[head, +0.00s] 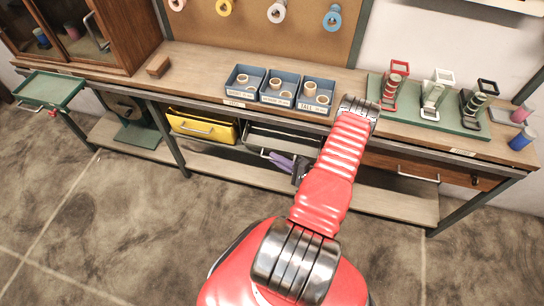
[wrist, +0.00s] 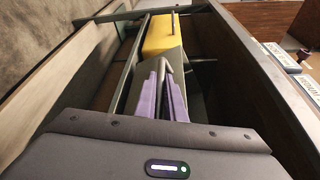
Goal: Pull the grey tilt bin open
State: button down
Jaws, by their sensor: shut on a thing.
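The grey tilt bin (head: 258,137) hangs under the bench, just right of the yellow bin, with a bar handle on its front. Its top leans out from under the bench edge and part of its inside shows. My gripper (head: 282,160), with purple fingers, is at the bin's front and shut on its handle. In the wrist view the purple fingers (wrist: 162,94) reach toward the grey bin's front. My arm covers the bin's right part in the head view, and the grip itself is mostly hidden.
The yellow bin (head: 203,128) is left of the grey one and also shows in the wrist view (wrist: 160,36). A lower shelf (head: 230,168) runs below. A wooden drawer (head: 402,171) is to the right. Blue trays (head: 285,88) stand on the bench above. The floor in front is clear.

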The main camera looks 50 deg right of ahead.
jog(key=shift+s+a+f, duration=0.3)
jog(key=shift+a+f, duration=0.5)
jog(key=shift+f, duration=0.05)
jog(key=c, duration=2.1)
grip_release()
jog(key=shift+d, duration=0.1)
jog(key=shift+s, duration=0.2)
jog(key=s, duration=0.4)
jog(key=s+r, duration=0.1)
jog(key=s, duration=0.8)
jog(key=shift+s+d+r, duration=0.15)
jog(key=shift+s+d, duration=0.05)
jog(key=shift+d, duration=0.2)
